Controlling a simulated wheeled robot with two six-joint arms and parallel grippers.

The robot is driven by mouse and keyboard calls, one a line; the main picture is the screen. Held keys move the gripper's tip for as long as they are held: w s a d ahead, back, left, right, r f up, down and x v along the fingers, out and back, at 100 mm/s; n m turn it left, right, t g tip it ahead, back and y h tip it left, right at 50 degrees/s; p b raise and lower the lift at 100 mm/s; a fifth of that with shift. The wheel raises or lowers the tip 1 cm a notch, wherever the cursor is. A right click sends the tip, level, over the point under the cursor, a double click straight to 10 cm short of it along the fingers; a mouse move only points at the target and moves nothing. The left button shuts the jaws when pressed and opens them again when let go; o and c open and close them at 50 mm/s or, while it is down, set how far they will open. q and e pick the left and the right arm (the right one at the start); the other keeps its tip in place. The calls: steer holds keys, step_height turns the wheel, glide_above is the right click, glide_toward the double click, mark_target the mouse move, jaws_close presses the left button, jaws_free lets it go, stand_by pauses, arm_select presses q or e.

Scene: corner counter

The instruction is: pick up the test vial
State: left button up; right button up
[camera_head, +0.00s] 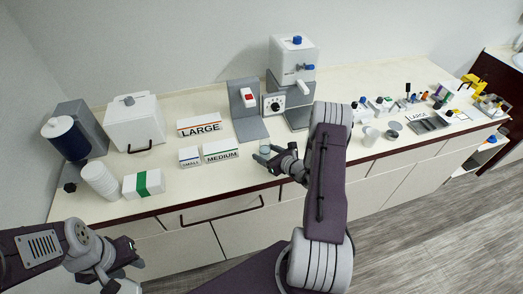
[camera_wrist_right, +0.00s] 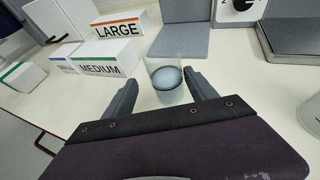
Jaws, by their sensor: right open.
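A clear glass vessel with blue-grey liquid, which looks like the test vial, stands upright on the counter in the right wrist view (camera_wrist_right: 166,70). It also shows small in the head view (camera_head: 265,147), near the counter's front edge. My right gripper (camera_head: 264,159) is open. In the right wrist view its two fingers (camera_wrist_right: 160,88) point toward the vial, with the tips near its left and right sides. I cannot tell whether they touch it. My left gripper (camera_head: 128,262) hangs at the lower left, in front of the counter, and its jaw opening is unclear.
White boxes marked LARGE (camera_head: 199,125), MEDIUM (camera_head: 220,150) and SMALL (camera_head: 189,157) stand left of the vial. A grey stand with a red switch (camera_head: 248,97) and a dial machine (camera_head: 294,75) are behind it. A metal tray (camera_head: 429,124) and small bottles crowd the right side.

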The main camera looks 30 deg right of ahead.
mark_target(257, 149)
steer(key=shift+w+a, duration=0.15)
steer(key=shift+w, duration=0.1)
steer(key=p+x, duration=0.1)
steer(key=x, duration=0.4)
steer(key=shift+a+f+p, duration=0.1)
steer(key=shift+p, duration=0.2)
steer(key=shift+s, duration=0.1)
steer(key=c, duration=0.4)
jaws_close()
